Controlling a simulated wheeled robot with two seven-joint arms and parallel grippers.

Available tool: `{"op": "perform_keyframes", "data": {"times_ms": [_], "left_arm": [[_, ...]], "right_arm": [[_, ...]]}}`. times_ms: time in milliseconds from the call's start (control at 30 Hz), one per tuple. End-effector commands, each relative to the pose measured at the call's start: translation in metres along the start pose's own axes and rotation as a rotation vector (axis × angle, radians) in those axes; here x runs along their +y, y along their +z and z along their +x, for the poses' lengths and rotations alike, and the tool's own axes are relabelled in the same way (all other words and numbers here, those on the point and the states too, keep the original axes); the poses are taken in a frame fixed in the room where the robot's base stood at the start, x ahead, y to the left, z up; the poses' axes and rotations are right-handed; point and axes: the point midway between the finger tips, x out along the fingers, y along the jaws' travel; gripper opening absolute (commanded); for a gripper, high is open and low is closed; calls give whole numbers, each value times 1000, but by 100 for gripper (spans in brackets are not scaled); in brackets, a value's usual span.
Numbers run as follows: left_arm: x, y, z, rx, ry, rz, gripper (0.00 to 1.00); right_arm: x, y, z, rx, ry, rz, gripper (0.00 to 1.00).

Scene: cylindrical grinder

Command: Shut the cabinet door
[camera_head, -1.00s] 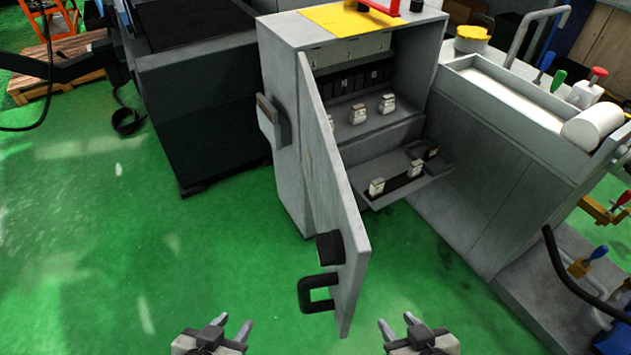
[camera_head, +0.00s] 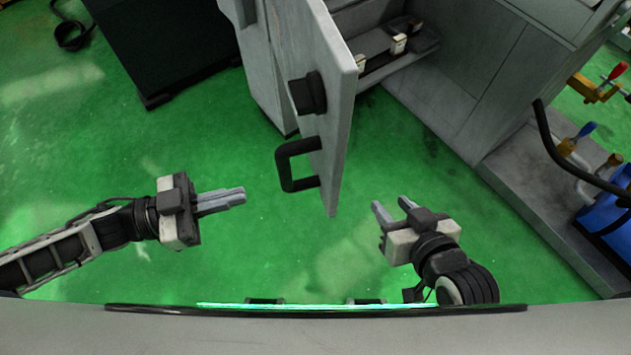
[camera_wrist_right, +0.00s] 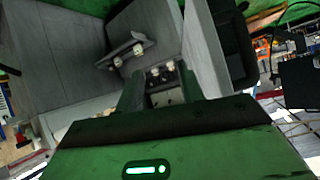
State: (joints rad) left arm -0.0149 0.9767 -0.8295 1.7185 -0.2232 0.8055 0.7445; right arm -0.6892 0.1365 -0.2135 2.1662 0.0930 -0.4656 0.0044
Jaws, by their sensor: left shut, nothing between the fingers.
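The grey cabinet door (camera_head: 341,110) stands ajar in the head view, its free edge toward me. It carries a black loop handle (camera_head: 283,165) and a black block (camera_head: 307,93) on its left face. Part of the cabinet (camera_head: 262,85) shows behind it; its top is out of frame. My left gripper (camera_head: 243,195) is shut and empty, left of the handle and apart from it, fingers pointing right. My right gripper (camera_head: 390,205) is open and empty, right of the door's lower corner and not touching it. The right wrist view shows the cabinet area at a steep tilt.
Inside the cabinet a tray (camera_head: 430,42) with small light blocks juts out to the right of the door. A grey machine base (camera_head: 450,80) stands at the right, with a black hose (camera_head: 545,140) beside it. A dark box (camera_head: 165,45) stands at the left. Green floor lies open between.

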Motion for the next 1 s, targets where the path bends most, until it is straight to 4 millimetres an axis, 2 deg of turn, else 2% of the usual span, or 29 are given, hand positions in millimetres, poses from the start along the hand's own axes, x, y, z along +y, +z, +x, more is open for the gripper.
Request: {"op": "perform_keyframes", "data": {"times_ms": [167, 400, 600, 800, 1000], "left_arm": [[0, -4, 25, 8, 3, 0, 0], [0, -4, 77, 8, 2, 1, 0], [0, -4, 114, 6, 1, 1, 0], [0, -2, 134, 3, 0, 0, 0], [0, -2, 139, 2, 0, 0, 0]], "right_arm": [[0, -2, -2, -3, 1, -2, 38], [0, -5, -4, -4, 4, -7, 38], [0, -6, -4, -8, 6, -11, 38], [1, -1, -3, -20, 9, -14, 38], [1, -1, -3, -20, 9, -16, 38]]}}
